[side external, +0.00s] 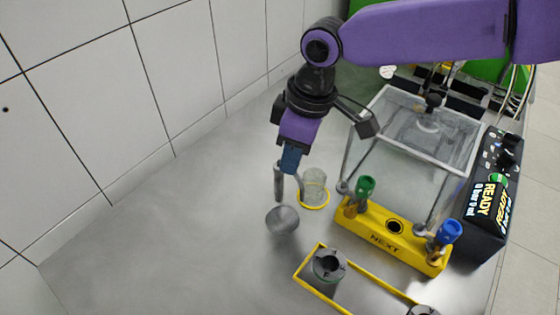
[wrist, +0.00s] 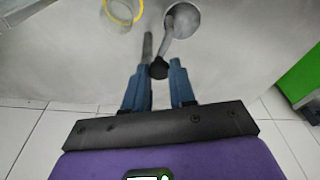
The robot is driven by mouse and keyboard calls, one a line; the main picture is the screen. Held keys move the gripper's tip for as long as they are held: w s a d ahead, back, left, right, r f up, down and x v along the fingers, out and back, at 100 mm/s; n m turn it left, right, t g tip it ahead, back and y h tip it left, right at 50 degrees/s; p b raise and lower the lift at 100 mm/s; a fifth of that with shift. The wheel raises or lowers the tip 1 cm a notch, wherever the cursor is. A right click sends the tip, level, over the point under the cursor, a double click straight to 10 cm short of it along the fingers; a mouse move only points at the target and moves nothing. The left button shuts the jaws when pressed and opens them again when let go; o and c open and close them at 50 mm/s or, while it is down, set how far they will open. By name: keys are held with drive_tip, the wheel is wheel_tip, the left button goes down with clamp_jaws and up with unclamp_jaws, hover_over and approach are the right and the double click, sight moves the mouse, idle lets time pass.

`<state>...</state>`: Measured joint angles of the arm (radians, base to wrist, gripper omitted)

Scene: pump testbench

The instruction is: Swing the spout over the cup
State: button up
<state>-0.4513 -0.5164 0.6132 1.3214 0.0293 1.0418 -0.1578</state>
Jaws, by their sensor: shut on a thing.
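The clear cup (side external: 314,184) stands on the bench with a yellow ring around its base; the ring and cup also show at the top left of the wrist view (wrist: 122,12). A grey metal tube that looks like the spout (side external: 279,182) is left of the cup, apart from it. In the wrist view a grey arm runs from a black knob (wrist: 158,69) towards a round grey bowl-like piece (wrist: 184,17). My gripper (wrist: 163,68) is shut on this knob. In the side view my gripper (side external: 290,168) points down beside the cup and largely hides the knob.
A yellow block (side external: 385,247) marked NEXT, with green and blue knobs, stands right of the cup. Behind it is a clear box (side external: 420,130) and a black control panel (side external: 490,190) reading READY. A yellow frame with a dark round fitting (side external: 328,264) lies in front. The bench to the left is clear.

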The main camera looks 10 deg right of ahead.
drive_tip(key=shift+w+d, duration=0.2)
drive_tip(key=shift+w, duration=0.1)
drive_tip(key=shift+w+d, duration=0.3)
drive_tip(key=shift+d, duration=0.15)
idle(0.3)
